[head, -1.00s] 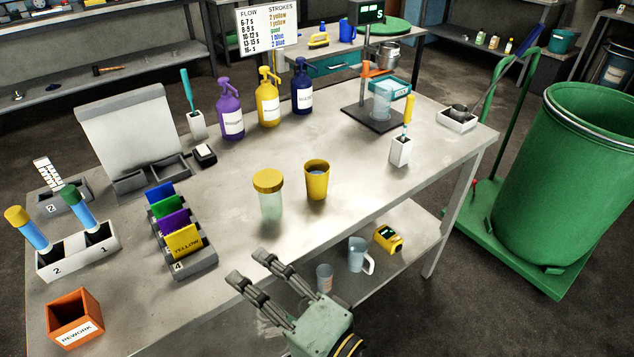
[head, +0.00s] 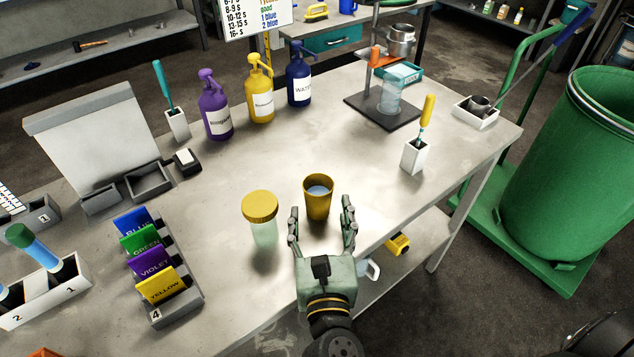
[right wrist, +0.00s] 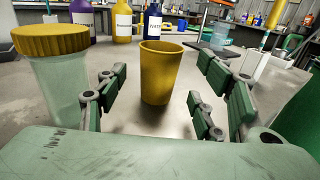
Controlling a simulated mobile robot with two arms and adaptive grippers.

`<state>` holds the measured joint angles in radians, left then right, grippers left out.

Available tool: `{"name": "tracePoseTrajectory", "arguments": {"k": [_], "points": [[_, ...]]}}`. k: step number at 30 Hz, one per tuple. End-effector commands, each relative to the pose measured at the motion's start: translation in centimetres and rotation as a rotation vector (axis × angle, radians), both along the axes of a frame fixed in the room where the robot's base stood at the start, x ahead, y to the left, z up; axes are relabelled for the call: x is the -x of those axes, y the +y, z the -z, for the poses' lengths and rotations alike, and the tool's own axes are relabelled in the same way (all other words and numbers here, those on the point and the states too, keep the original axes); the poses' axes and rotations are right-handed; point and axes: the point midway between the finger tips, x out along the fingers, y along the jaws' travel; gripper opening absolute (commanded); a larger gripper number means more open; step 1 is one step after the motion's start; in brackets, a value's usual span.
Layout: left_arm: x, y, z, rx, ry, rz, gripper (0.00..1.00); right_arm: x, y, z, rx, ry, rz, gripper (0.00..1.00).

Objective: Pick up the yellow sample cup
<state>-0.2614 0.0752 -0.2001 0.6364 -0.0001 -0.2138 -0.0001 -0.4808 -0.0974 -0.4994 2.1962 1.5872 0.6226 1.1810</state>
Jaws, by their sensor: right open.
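The yellow sample cup (head: 318,199) stands upright on the metal table near its front edge, with pale liquid inside. In the right wrist view the cup (right wrist: 160,73) stands centred ahead, between the open fingers. My right gripper (head: 321,216) is open, with one finger on each side of the cup's near part. No contact with the cup shows. The right gripper's fingers also frame the right wrist view (right wrist: 160,105). My left gripper is not in view.
A clear jar with a yellow lid (head: 260,208) stands close left of the cup, near the left finger. A card rack (head: 178,309) is further left. Pump bottles (head: 262,95) stand behind. A white holder (head: 414,157) is at right. The table between is clear.

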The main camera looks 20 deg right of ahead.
Motion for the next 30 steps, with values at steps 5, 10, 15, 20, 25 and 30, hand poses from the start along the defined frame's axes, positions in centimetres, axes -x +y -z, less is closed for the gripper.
{"name": "tracePoseTrajectory", "arguments": {"k": [5,10,15,20,25,30], "points": [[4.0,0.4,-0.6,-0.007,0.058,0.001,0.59,-2.1,-0.5,-0.4,0.001,-0.004,0.001,0.62],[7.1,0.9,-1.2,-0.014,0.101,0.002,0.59,-4.5,-1.1,-0.5,0.003,-0.004,0.001,0.62],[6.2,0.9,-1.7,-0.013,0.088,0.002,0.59,-6.5,-1.6,-0.3,0.005,-0.003,0.000,0.62],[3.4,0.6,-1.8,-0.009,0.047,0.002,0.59,-6.9,-1.8,-0.1,0.003,-0.002,0.000,0.62],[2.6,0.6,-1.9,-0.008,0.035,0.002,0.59,-6.9,-1.7,-0.1,0.004,-0.002,0.000,0.59],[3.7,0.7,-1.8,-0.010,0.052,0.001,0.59,-6.9,-1.7,-0.1,0.004,-0.002,0.000,0.44]]}}
